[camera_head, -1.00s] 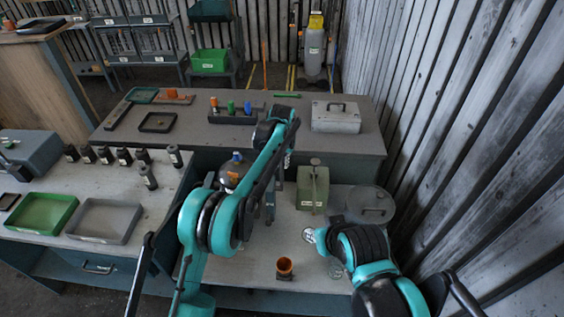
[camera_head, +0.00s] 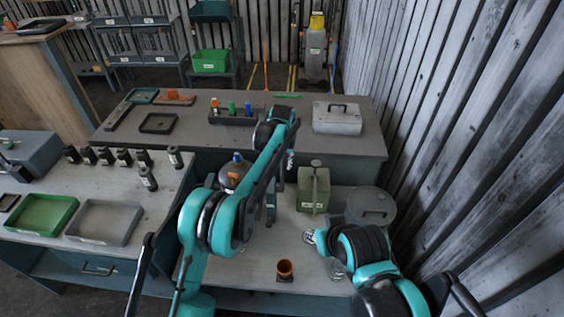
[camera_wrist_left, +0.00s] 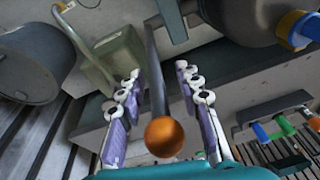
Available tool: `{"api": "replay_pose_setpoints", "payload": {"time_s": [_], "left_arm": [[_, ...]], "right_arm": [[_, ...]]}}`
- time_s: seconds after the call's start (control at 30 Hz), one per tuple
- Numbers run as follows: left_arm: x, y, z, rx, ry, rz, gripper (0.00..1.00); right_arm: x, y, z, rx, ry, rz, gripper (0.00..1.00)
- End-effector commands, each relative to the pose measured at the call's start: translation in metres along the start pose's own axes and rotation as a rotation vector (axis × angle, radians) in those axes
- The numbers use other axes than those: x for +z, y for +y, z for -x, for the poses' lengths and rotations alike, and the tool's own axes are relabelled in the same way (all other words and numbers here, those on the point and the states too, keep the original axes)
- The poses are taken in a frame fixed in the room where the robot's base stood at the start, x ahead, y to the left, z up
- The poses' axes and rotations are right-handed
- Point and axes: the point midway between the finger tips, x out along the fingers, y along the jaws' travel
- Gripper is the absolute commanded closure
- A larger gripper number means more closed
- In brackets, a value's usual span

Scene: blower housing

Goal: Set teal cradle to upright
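A rod with an orange ball knob (camera_wrist_left: 164,136) runs up from my left gripper to a dark grey-teal bracket (camera_wrist_left: 172,20) beside the dark rounded housing (camera_wrist_left: 245,18). My left gripper (camera_wrist_left: 158,70) is open, with a finger on each side of the rod and gaps visible. In the head view the housing (camera_head: 228,180) is partly behind my left arm, and my left gripper (camera_head: 289,160) is small beside it. The cradle is mostly hidden, so I cannot tell its tilt. My right gripper (camera_head: 320,250) is low over the front bench, its fingers unclear.
A green canister (camera_head: 313,190) and a round grey lidded pot (camera_head: 370,207) stand right of the housing. An orange-brown cup (camera_head: 285,269) stands near the front. The back bench holds a rack of colored pieces (camera_head: 232,118) and a grey box (camera_head: 337,118). A corrugated wall (camera_head: 480,150) bounds the right.

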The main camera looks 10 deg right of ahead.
Motion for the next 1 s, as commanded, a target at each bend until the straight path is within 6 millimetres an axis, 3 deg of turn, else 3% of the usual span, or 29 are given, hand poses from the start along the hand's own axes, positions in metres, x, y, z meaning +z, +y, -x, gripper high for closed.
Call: {"api": "replay_pose_setpoints", "payload": {"time_s": [0.17, 0.4, 0.6, 1.0], "left_arm": [[0.0, 0.0, 0.024, 0.001, -0.001, 0.0, 0.66], [-0.001, -0.001, 0.076, 0.0, 0.0, 0.0, 0.66], [-0.001, -0.002, 0.107, -0.001, 0.0, 0.001, 0.66], [-0.002, -0.002, 0.117, -0.001, 0.0, 0.001, 0.66]], "right_arm": [[0.0, 0.0, 0.0, 0.0, 0.0, 0.0, 0.66], [0.0, 0.0, 0.0, 0.0, 0.0, 0.0, 0.66], [0.0, 0.0, 0.0, 0.0, 0.0, 0.0, 0.66], [0.0, 0.0, 0.0, 0.0, 0.0, 0.0, 0.66]]}}
